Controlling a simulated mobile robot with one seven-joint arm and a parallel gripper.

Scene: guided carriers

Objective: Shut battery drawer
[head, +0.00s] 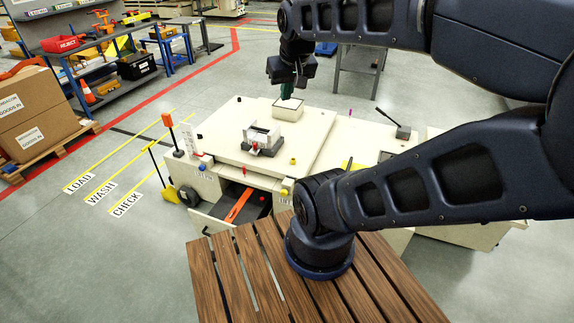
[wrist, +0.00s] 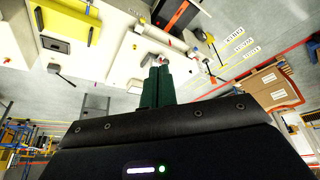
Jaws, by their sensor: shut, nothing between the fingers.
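The battery drawer (head: 212,228) sticks out open from the front of the cream carrier (head: 225,160), low on its left side. A long orange bar (head: 238,205) and dark parts lie inside it. The drawer shows partly at the top of the wrist view, where the orange bar (wrist: 179,17) is cut by the frame edge. My gripper (head: 287,92) has green fingers and points down over the far part of the carrier's top, close above a small cream tray, away from the drawer. The fingers (wrist: 157,78) are shut and empty.
On the carrier's top stand the cream tray (head: 288,109) and a grey-white fixture (head: 262,138). A wooden slatted surface (head: 215,278) lies in front, near the drawer. Clear floor (head: 130,240) lies to the left.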

